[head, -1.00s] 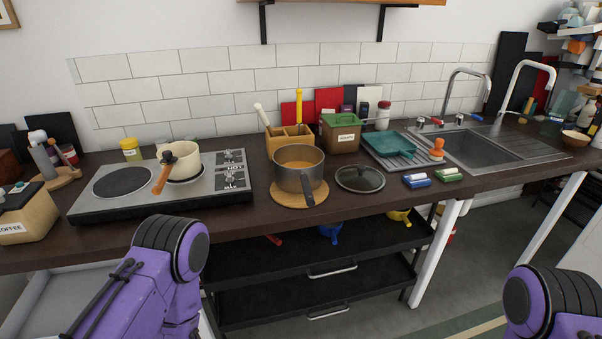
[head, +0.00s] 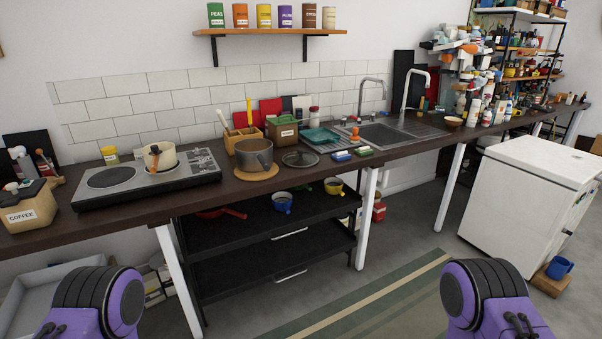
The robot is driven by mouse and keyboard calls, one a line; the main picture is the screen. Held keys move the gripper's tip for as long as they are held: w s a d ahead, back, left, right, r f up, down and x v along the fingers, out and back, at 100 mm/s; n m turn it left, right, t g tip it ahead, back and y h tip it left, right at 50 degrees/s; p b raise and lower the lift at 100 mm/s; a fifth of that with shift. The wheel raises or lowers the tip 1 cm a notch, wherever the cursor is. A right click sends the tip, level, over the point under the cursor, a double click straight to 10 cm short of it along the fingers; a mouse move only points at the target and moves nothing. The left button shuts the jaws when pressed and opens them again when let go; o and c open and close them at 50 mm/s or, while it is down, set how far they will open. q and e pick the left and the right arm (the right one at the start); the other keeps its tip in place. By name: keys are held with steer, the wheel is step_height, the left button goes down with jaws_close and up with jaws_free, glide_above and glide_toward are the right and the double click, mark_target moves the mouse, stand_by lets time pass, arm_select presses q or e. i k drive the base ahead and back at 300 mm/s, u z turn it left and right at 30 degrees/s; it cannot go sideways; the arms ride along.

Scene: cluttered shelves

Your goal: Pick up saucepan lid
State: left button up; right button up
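The saucepan lid (head: 300,159) is a dark glass lid with a knob, lying flat on the dark wooden counter (head: 232,183). It is just right of a grey saucepan (head: 254,154) that stands on a round wooden board. A cream pot (head: 161,158) with a wooden handle sits on the hob. My two purple arms show only at the bottom left and bottom right, well below and in front of the counter. Neither gripper's fingers are in view, and nothing touches the lid.
The hob (head: 120,180) is left. A black shelf cart (head: 262,240) stands below.

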mark_target(300, 159)
steer(key=z, duration=0.95)
steer(key=i, duration=1.25)
steer(key=u, duration=0.8)
steer(key=i, duration=0.6)
steer(key=u, duration=0.7)
